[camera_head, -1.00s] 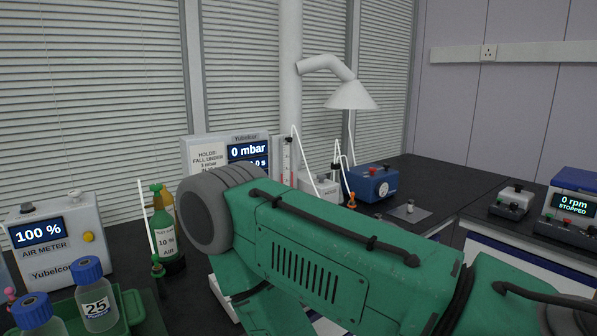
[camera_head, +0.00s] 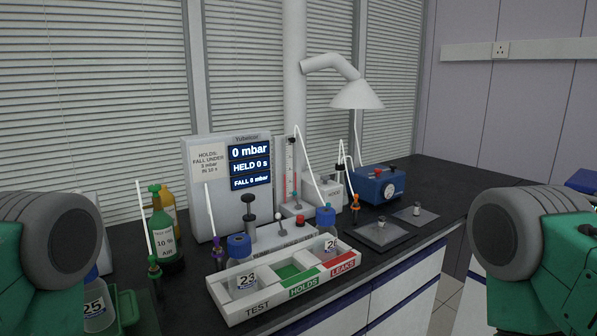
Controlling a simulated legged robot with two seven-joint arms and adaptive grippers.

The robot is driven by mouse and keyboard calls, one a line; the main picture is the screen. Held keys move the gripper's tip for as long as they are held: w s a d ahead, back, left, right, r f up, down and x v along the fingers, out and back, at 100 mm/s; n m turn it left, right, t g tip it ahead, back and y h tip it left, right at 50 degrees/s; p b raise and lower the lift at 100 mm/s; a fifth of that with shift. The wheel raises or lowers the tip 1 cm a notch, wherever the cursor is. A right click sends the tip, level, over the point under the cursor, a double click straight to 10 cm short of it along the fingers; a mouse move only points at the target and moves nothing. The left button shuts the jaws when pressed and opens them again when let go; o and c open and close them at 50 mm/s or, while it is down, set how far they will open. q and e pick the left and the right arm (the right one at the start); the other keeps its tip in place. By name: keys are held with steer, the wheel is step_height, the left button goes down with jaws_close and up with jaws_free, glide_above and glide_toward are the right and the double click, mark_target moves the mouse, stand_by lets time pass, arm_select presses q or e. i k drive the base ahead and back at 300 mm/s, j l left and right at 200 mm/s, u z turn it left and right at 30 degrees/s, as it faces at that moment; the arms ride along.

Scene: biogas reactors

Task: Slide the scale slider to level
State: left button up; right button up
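A narrow upright scale (camera_head: 291,168) with a red column stands on a white base at the middle of the bench, right of the white pressure unit (camera_head: 205,190). The slider on it is too small to make out clearly, so I cannot tell its height against any level. The pressure unit's screen (camera_head: 250,166) reads 0 mbar, HELD 0 s, FALL 0 mbar. Green and grey links of my arms show at the lower left and lower right edges. Neither gripper's fingers are in view.
A white tray (camera_head: 238,312) marked TEST, HOLDS and LEAKS holds bottles 23 and 26 at the front. A gas bottle (camera_head: 163,238) stands left. A blue box (camera_head: 378,185) and dark pads (camera_head: 380,234) lie right. White tubes arch near the scale.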

mark_target(290, 140)
steer(key=i+l, duration=0.15)
steer(key=l, duration=0.2)
steer(key=i+l, duration=0.35)
steer(key=l, duration=0.3)
